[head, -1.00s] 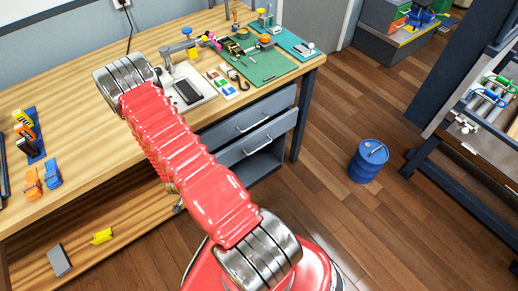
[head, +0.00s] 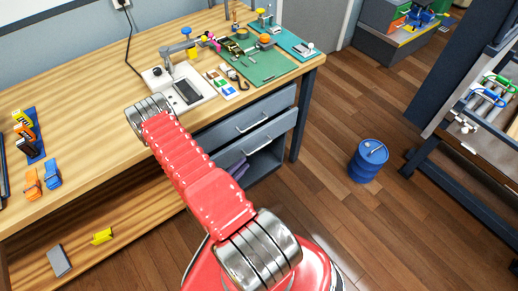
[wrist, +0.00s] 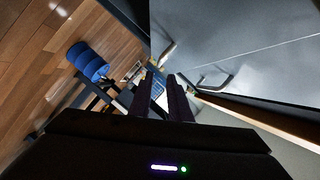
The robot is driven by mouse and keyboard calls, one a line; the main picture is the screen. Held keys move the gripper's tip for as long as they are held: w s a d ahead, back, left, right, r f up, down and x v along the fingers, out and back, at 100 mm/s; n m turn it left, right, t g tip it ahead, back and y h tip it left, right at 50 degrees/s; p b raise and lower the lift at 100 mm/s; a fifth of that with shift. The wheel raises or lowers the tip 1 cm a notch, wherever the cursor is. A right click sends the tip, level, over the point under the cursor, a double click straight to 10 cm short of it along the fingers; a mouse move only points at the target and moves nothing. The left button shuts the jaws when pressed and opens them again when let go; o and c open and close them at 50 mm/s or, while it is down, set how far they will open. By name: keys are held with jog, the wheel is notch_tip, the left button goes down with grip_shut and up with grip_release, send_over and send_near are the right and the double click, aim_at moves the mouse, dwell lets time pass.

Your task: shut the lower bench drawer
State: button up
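The lower bench drawer (head: 258,139) is a grey-blue front with a pale bar handle, under the upper drawer (head: 240,121). It seems to stand slightly forward, but I cannot tell how far.
The wooden bench top (head: 85,110) carries tools, a white tray (head: 197,92) and a green mat (head: 262,66). A lower wooden shelf (head: 130,250) runs under the bench at left. A blue drum (head: 367,162) stands on the open floor at right.

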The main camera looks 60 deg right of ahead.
aim_at(259, 148)
jog(key=shift+d, duration=0.1)
dwell(0.3)
jog(key=shift+x, duration=6.8)
jog(key=shift+w, duration=0.1)
jog(key=shift+c, duration=0.2)
grip_shut()
